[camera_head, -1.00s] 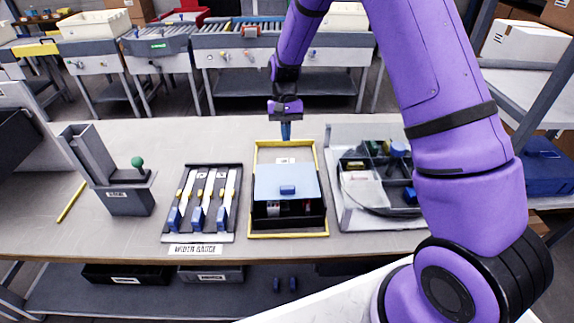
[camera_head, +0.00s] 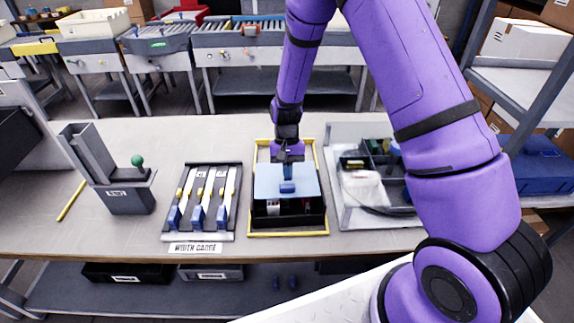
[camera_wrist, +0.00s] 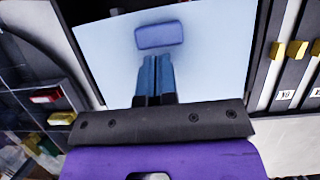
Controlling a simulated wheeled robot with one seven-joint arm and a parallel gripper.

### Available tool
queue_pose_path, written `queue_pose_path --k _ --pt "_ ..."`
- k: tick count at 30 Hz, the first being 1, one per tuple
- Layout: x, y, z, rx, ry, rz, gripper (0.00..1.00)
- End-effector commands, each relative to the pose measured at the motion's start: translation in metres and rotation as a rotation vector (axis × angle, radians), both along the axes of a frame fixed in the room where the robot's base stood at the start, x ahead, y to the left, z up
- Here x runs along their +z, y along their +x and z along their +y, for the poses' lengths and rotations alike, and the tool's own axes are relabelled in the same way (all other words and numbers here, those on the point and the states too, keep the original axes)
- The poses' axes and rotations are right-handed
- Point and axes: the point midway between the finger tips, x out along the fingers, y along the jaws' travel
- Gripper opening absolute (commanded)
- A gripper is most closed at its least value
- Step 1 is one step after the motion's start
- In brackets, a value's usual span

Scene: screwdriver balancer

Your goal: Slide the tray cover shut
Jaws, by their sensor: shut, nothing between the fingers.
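The tray cover (camera_head: 268,183) is a light blue plate with a blue handle block (camera_head: 287,187). It lies over the back part of a black tray (camera_head: 290,221), whose front part is uncovered and shows several small items. The tray sits inside a yellow frame (camera_head: 323,190) on the table. My gripper (camera_head: 287,172) is shut and empty over the cover, on the far side of the handle. In the wrist view, the blue fingertips (camera_wrist: 153,62) are side by side, close to the handle (camera_wrist: 159,34). I cannot tell whether they touch it.
A rack of width gauges (camera_head: 201,200) stands left of the yellow frame. A grey sorting tray (camera_head: 347,212) with several parts is close on the right. A grey holder with a green knob (camera_head: 137,161) stands further left. Bare table (camera_head: 210,140) lies behind.

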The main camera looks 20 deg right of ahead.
Motion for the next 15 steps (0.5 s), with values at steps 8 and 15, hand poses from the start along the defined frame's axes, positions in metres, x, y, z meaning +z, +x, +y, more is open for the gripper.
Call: queue_pose_path --k 8,15 --pt "0.000 -0.003 0.001 0.000 0.000 0.001 0.00" --pt "0.000 -0.017 0.006 0.001 0.001 0.003 0.00"
